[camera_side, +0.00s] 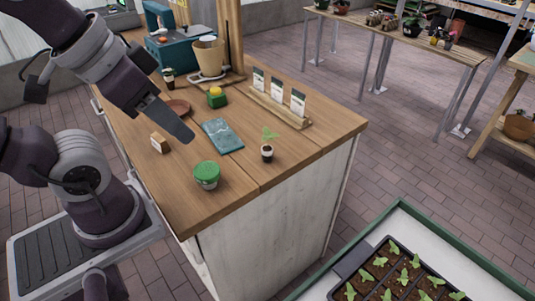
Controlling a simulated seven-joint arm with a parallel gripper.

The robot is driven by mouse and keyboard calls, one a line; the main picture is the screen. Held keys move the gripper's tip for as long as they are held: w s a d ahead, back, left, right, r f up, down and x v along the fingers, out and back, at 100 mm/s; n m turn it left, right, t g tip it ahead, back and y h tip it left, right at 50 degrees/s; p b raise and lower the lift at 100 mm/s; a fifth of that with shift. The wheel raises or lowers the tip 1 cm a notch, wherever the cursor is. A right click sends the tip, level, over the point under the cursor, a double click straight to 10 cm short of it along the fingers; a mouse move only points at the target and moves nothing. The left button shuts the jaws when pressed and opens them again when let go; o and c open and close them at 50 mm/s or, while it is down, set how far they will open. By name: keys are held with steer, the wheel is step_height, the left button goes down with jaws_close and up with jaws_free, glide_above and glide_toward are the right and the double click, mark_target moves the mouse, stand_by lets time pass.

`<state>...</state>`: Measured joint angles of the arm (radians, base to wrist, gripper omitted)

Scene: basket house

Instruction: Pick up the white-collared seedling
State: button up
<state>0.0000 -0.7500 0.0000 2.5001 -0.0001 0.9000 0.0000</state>
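A small seedling (267,148) with green leaves stands upright in a dark pot with a white collar, near the right front part of the wooden bench top. My gripper (182,131) is above the bench, left of the seedling and clear of it in the picture. It is seen edge-on, so the gap between its fingers does not show. I see nothing held in it.
A green-lidded jar (207,175), a blue packet (222,135) and a small wooden block (159,142) lie near the seedling. Behind are a rack (278,108) of seed packets, a yellow-topped green item (216,97) and a beige pot (208,58). Seedling tray (335,291) lower right.

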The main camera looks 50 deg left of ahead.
steer(key=o, duration=0.3)
steer(key=shift+o, duration=0.2)
steer(key=m+g, duration=0.5)
steer(key=m, duration=1.3)
glide_above(268, 149)
steer(key=f, duration=1.5)
steer(key=shift+s+d, duration=0.2)
steer(key=shift+d, duration=0.2)
steer(key=f, duration=0.5)
steer(key=a+f, duration=0.1)
steer(key=f, duration=0.1)
steer(key=shift+w+f, duration=0.2)
steer(key=shift+f, duration=0.05)
